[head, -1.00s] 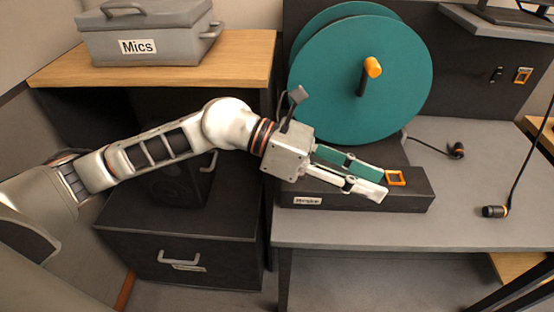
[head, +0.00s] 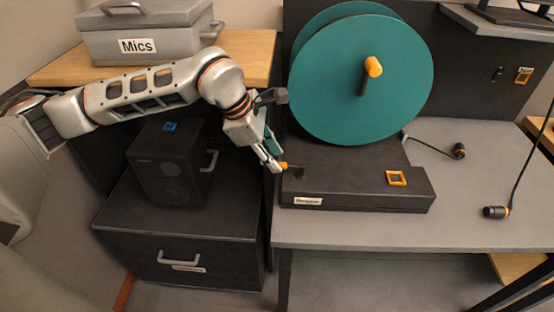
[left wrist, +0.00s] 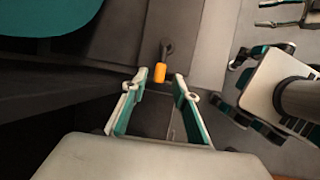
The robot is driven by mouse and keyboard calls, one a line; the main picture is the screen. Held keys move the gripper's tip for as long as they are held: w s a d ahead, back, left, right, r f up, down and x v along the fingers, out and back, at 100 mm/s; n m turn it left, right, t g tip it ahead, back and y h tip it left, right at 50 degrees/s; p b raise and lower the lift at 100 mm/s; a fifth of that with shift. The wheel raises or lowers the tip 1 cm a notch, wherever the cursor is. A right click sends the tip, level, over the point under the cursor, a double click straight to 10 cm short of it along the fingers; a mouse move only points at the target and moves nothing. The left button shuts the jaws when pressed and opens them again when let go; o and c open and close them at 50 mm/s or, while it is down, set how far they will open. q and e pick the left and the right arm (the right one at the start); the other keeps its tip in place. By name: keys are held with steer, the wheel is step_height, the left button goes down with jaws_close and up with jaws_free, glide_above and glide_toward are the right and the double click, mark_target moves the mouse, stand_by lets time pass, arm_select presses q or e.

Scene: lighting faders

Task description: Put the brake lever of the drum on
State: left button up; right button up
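The teal drum (head: 340,90) stands on a black base (head: 350,190) on the grey table, with an orange-tipped crank (head: 373,67) on its face. The brake lever (head: 284,165) is a short dark arm with an orange tip at the left end of the base. My left gripper (head: 272,160) is at this lever. In the left wrist view the fingers (left wrist: 160,80) are spread open, and the lever's orange tip (left wrist: 159,73) lies between and slightly beyond the fingertips, seemingly apart from both.
An orange square frame (head: 396,178) sits on the base's right part. A black speaker (head: 168,170) and a grey Mics case (head: 150,35) stand left. The table front is clear.

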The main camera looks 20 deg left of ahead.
arm_select(q)
steer(key=shift+x, duration=1.05)
jaws_close()
